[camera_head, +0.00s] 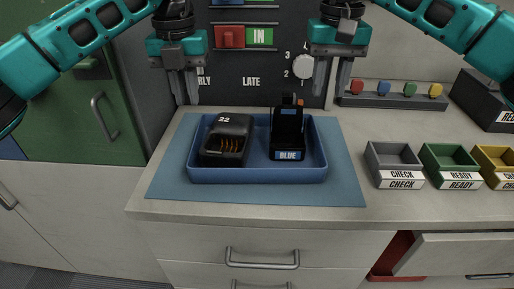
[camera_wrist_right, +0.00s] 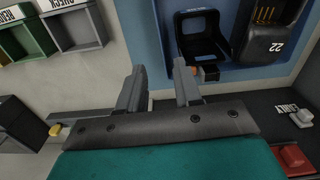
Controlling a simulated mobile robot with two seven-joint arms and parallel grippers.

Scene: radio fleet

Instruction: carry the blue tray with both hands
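The blue tray (camera_head: 240,176) lies flat on a blue mat (camera_head: 340,185) on the counter. My left gripper (camera_head: 187,103) hangs, fingers down, by the tray's back left corner. My right gripper (camera_head: 331,103) hangs by the back right corner; both look open and empty. In the right wrist view, the right gripper's fingers (camera_wrist_right: 158,70) are apart, with the tray's edge (camera_wrist_right: 163,30) running beyond the gap. I cannot tell their exact height.
Grey, green and yellow bins (camera_head: 394,160) labelled CHECK and READY stand right of the mat. A strip with coloured knobs (camera_head: 395,98) lies behind them. A dark panel (camera_head: 250,75) rises behind the tray. A lower drawer (camera_head: 450,255) at right is open.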

